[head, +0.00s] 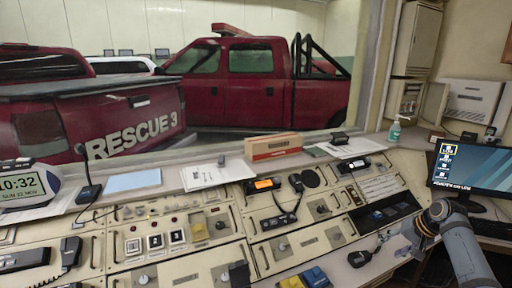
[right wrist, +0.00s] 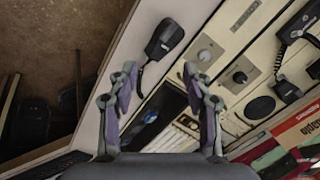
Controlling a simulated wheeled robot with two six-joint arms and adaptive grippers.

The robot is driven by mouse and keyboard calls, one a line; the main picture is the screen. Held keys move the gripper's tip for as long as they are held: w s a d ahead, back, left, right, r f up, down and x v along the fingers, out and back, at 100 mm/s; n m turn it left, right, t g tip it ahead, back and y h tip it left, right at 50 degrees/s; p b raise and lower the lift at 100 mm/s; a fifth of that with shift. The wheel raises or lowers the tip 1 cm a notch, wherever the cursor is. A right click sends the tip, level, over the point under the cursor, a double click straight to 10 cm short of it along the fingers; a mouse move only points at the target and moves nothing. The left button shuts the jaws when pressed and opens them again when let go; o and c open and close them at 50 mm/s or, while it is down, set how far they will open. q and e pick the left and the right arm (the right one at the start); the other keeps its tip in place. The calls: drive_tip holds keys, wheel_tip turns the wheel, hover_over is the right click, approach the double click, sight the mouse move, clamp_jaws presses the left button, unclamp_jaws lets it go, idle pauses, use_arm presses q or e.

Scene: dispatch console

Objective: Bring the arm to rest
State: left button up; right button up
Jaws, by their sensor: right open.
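My right gripper (head: 410,234) is at the lower right of the head view, over the right end of the dispatch console (head: 222,262). In the right wrist view the same gripper (right wrist: 160,92) has its two fingers spread apart with nothing between them. Beyond the fingers lie the console panel and a dark screen strip. A black hand microphone (right wrist: 164,38) lies just past the fingertips on the pale console edge, apart from them; it also shows in the head view (head: 360,258). My left gripper is not in view.
A sanitizer bottle (head: 394,131), an orange-and-white box (head: 273,146), papers (head: 205,174) and a clock (head: 22,188) stand along the back ledge. Red trucks (head: 250,82) are behind the window.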

drive_tip(key=s+a+f+n+g+h, duration=0.15)
drive_tip(key=s+a+f+n, duration=0.45)
drive_tip(key=s+a+f, duration=0.85)
drive_tip(key=s+a+r+n+h, duration=0.1)
drive_tip(key=s+a+r, duration=0.15)
drive_tip(key=s, duration=0.65)
drive_tip(key=s+a+r+n+h, duration=0.1)
drive_tip(key=s+a, duration=0.3)
drive_tip(key=s, duration=0.5)
drive_tip(key=s+d+f, duration=0.1)
drive_tip(key=d+f, duration=0.1)
drive_tip(key=f, duration=1.1)
drive_tip(key=s+d+f, duration=0.1)
drive_tip(key=f, duration=1.2)
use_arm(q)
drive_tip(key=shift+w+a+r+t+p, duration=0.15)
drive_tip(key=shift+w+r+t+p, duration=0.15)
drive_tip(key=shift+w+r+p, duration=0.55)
use_arm(e)
drive_tip(key=s+d+f+g, duration=0.1)
drive_tip(key=s+f+g, duration=0.1)
drive_tip(key=s+f, duration=1.3)
drive_tip(key=s, duration=0.4)
drive_tip(key=shift+d+f+m, duration=0.2)
drive_tip(key=shift+f+m, duration=0.15)
drive_tip(key=shift+m, duration=0.05)
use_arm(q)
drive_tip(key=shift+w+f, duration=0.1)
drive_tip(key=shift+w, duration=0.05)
